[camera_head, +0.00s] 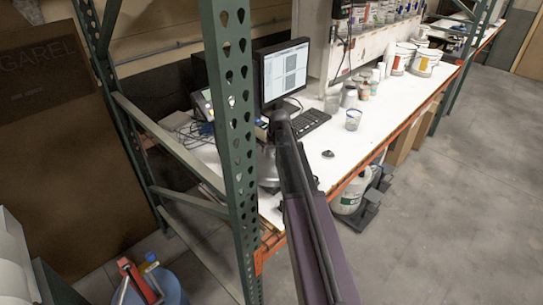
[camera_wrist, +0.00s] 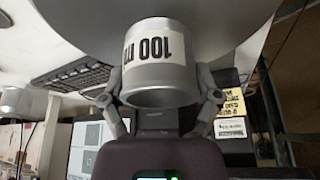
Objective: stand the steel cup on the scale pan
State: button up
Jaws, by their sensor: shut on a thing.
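The steel cup (camera_wrist: 160,72) is in my gripper (camera_wrist: 160,98) in the wrist view, with a white "100 ml" label that reads upside down. The fingers are shut on its sides. That view is upside down, so the cup is upright with its mouth toward my palm side. A broad grey round surface (camera_wrist: 225,22), which looks like the scale pan, lies under the cup's base. I cannot tell whether they touch. In the head view my arm hides the gripper and cup; a rounded silver-grey thing (camera_head: 268,168) shows partly beside my arm.
A green rack post (camera_head: 236,150) stands close left of my arm. Floor at right is clear.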

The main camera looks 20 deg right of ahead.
jog(key=shift+f+b, duration=0.85)
jog(key=shift+f, duration=0.35)
jog(key=shift+f, duration=0.2)
jog(key=o, duration=1.1)
jog(key=shift+r, duration=0.1)
jog(key=shift+r, duration=0.1)
jog(key=p+v, duration=1.1)
jog(key=v, duration=0.1)
